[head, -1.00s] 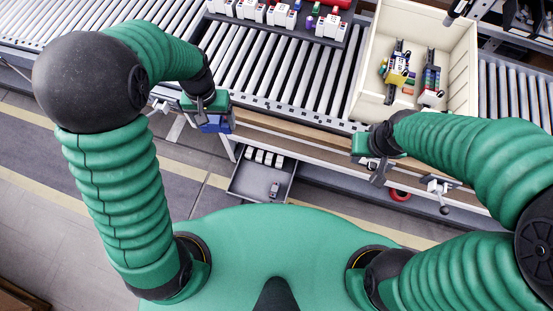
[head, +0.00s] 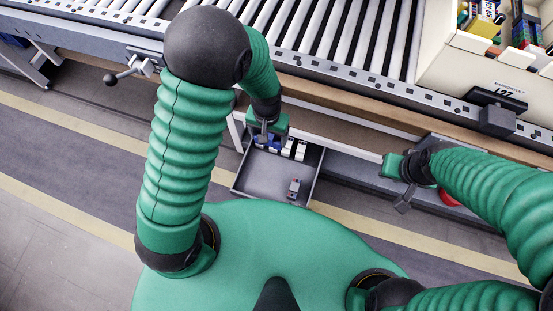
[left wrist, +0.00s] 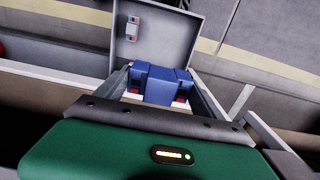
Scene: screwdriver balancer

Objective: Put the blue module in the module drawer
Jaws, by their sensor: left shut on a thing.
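The blue module (left wrist: 160,84) is held by my left gripper (head: 264,138), which is shut on it. In the head view the blue module (head: 262,146) shows just below the gripper, mostly covered by it. The open module drawer (head: 262,180) is a grey tray under the conveyor. The blue module is over the drawer's back part, near white modules (head: 296,148); I cannot tell whether it touches the drawer floor. The drawer also shows in the left wrist view (left wrist: 150,50). My right gripper (head: 398,185) is to the right, away from the drawer; its jaws are unclear.
A small grey module (head: 294,187) lies at the drawer's front right. The roller conveyor (head: 335,35) and its frame edge run above the drawer. A cream bin (head: 480,70) with several parts stands on it at right. The drawer's front middle is bare.

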